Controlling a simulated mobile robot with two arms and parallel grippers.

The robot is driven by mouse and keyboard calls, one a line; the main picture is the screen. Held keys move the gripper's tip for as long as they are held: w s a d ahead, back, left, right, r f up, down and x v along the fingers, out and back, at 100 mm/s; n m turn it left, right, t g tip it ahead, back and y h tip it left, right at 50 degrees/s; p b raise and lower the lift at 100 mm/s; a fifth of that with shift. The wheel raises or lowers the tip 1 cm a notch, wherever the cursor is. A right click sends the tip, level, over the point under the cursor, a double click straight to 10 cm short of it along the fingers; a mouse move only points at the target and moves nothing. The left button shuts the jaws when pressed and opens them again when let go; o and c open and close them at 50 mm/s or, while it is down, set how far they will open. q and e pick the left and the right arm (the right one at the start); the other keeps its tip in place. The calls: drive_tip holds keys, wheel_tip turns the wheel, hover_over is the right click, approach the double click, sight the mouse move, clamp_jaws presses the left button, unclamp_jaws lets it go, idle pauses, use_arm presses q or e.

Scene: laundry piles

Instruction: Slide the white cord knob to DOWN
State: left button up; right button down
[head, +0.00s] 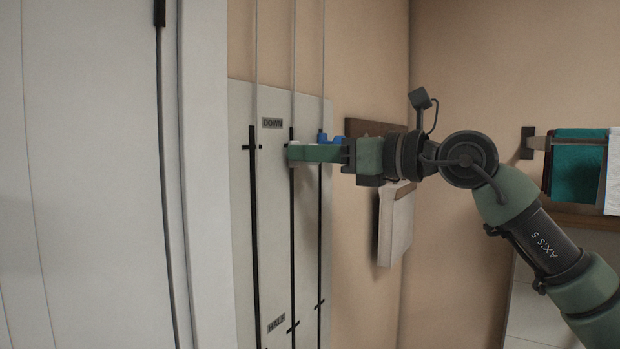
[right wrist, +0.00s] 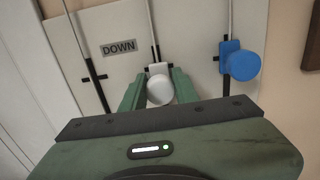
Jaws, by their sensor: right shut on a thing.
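The white cord knob (right wrist: 160,89) sits on the middle track of a pale wall board (head: 241,200), between the two green fingers of my right gripper (right wrist: 158,90). The fingers are shut on it. In the head view my right gripper (head: 292,153) reaches in from the right and mostly hides the knob. The DOWN label (head: 272,123) is just above and left of the fingertips, and it also shows in the right wrist view (right wrist: 118,47). The HALF label (head: 276,323) is far below on the board. My left gripper is not in view.
A blue knob (right wrist: 241,61) is close on the right track; it also shows behind my gripper in the head view (head: 325,138). The left track (head: 254,215) shows no knob. A white door (head: 90,180) stands left. Teal cloth (head: 578,165) hangs on a rail at right.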

drive_tip(key=shift+r, duration=0.35)
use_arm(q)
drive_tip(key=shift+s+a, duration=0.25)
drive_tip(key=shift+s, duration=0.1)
use_arm(e)
drive_tip(key=shift+r, duration=0.1)
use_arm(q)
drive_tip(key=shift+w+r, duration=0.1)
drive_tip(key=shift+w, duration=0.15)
use_arm(e)
drive_tip(key=c, duration=1.2)
unclamp_jaws()
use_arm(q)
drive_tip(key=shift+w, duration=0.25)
use_arm(e)
drive_tip(key=shift+o, duration=0.7)
